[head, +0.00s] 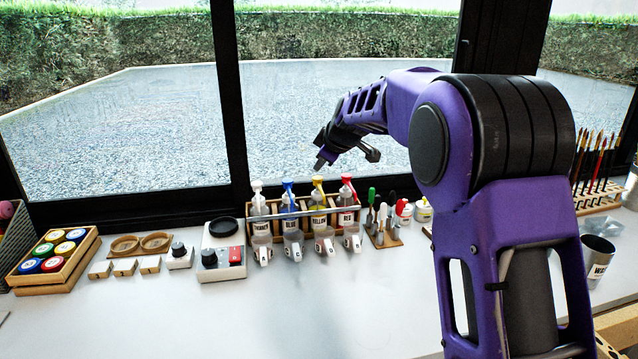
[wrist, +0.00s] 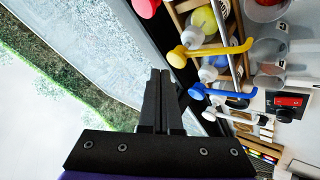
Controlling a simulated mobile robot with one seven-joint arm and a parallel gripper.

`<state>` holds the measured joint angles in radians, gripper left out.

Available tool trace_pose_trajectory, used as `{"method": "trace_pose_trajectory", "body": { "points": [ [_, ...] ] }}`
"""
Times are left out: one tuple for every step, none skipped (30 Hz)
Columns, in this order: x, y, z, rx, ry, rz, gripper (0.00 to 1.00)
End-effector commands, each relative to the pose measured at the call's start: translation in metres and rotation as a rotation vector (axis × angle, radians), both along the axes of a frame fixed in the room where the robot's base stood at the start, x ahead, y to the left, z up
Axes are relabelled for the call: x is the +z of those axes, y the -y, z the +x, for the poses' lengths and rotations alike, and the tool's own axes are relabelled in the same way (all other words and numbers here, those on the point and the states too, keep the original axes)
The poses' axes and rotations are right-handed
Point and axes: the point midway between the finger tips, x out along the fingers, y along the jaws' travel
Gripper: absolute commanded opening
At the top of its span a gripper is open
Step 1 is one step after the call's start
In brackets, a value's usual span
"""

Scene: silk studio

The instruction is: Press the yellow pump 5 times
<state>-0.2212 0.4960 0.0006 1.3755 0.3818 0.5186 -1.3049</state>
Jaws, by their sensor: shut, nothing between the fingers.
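The yellow pump (head: 318,184) tops a bottle labelled as yellow, third from the left in a wooden rack behind the counter's front row of cups. In the wrist view the yellow pump (wrist: 215,51) lies to the upper right of the fingertips, its spout pointing right. My gripper (head: 320,164) is above and just behind the pump in the head view, apart from it as far as I can tell. In the wrist view my gripper (wrist: 160,74) has its two fingers together with nothing between them.
Beside it stand the blue pump (head: 288,186), the red pump (head: 347,181) and a white pump (head: 257,187). Clear cups (head: 293,246) stand under the spouts. A black-topped scale (head: 222,228) is at left. The window is close behind. The front counter (head: 250,320) is clear.

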Motion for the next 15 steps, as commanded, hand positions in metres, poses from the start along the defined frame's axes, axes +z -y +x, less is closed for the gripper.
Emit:
{"method": "trace_pose_trajectory", "body": {
  "points": [
    [-0.0018, 0.0003, 0.0000, -0.001, 0.000, -0.001, 0.00],
    [-0.0028, 0.0005, 0.0000, -0.001, -0.001, 0.000, 0.00],
    [-0.0044, 0.0006, 0.0001, -0.001, -0.001, 0.000, 0.00],
    [-0.0056, 0.0007, 0.0001, -0.001, -0.001, 0.000, 0.00],
    [-0.0067, 0.0006, 0.0001, -0.001, -0.001, 0.000, 0.00],
    [-0.0079, 0.0003, 0.0001, -0.001, -0.001, 0.000, 0.00],
    [-0.0086, 0.0002, 0.0001, 0.000, 0.000, 0.000, 0.00],
    [-0.0090, 0.0000, 0.0001, 0.000, 0.000, 0.000, 0.00],
    [-0.0090, -0.0002, 0.0001, 0.000, 0.000, 0.000, 0.00],
    [-0.0090, -0.0002, 0.0000, 0.000, 0.000, 0.000, 0.00],
    [-0.0088, -0.0002, 0.0000, 0.000, 0.000, 0.000, 0.00],
    [-0.0088, -0.0002, 0.0000, 0.000, 0.000, 0.000, 0.00],
    [-0.0088, -0.0002, 0.0000, 0.000, 0.000, 0.000, 0.00],
    [-0.0088, -0.0001, 0.0000, 0.000, 0.000, 0.000, 0.00],
    [-0.0088, -0.0001, 0.0000, 0.000, 0.000, 0.000, 0.00]
  ]
}}
